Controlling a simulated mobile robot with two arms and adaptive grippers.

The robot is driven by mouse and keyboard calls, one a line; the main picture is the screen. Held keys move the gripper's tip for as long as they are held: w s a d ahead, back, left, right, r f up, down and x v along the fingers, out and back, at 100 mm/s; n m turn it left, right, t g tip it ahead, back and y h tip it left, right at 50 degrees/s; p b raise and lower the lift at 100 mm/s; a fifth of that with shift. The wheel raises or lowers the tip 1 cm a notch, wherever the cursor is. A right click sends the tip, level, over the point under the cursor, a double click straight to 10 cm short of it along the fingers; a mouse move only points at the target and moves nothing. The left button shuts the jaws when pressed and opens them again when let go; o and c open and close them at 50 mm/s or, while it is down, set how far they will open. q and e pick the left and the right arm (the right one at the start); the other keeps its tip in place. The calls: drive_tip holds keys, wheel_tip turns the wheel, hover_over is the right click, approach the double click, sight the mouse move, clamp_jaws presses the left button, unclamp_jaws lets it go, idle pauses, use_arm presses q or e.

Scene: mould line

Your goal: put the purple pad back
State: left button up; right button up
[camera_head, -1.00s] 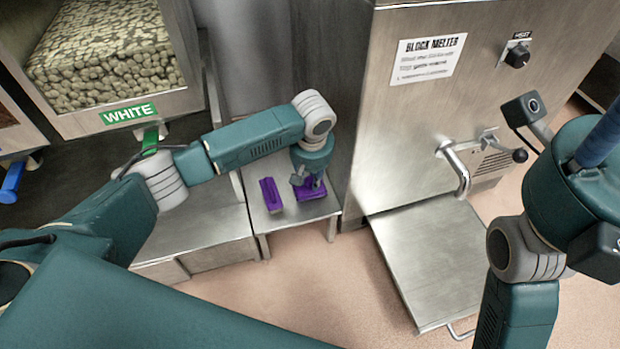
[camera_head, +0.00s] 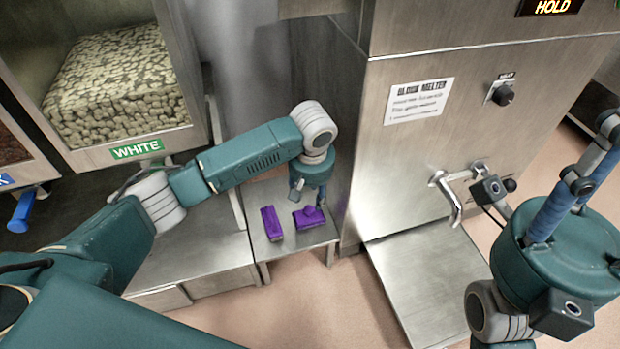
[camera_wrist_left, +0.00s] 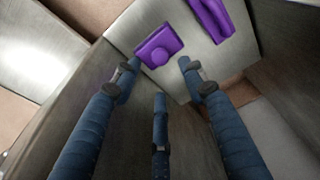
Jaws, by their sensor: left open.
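The purple pad with a round knob (camera_head: 309,217) lies flat on a small steel stand (camera_head: 290,240). It also shows in the left wrist view (camera_wrist_left: 160,46), near the stand's edge. My left gripper (camera_head: 313,200) is above and close to this pad; its blue fingers (camera_wrist_left: 157,74) are spread and empty in the wrist view, with the pad beyond the tips. A second, longer purple piece (camera_head: 271,223) lies to the left on the same stand, and shows at the top of the wrist view (camera_wrist_left: 211,18). My right gripper (camera_head: 598,150) is at the right edge, its fingers pointing up.
A steel block melter (camera_head: 430,150) with a lever handle (camera_head: 450,195) stands right of the stand. A low steel platform (camera_head: 430,285) lies before it. At left are a bin labelled WHITE (camera_head: 135,150) and a blue handle (camera_head: 22,210). Floor shows between stand and platform.

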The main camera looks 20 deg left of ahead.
use_arm(q)
drive_tip(key=shift+s+d+r+p, duration=0.1)
drive_tip(key=shift+r+p, duration=0.15)
drive_tip(key=shift+r, duration=0.45)
drive_tip(key=shift+s+r+p, duration=0.15)
drive_tip(key=shift+r+p, duration=0.05)
drive_tip(key=shift+r, duration=0.55)
drive_tip(key=shift+s+d+r+p, duration=0.1)
drive_tip(key=shift+r+p, duration=0.15)
drive_tip(key=shift+r, duration=0.45)
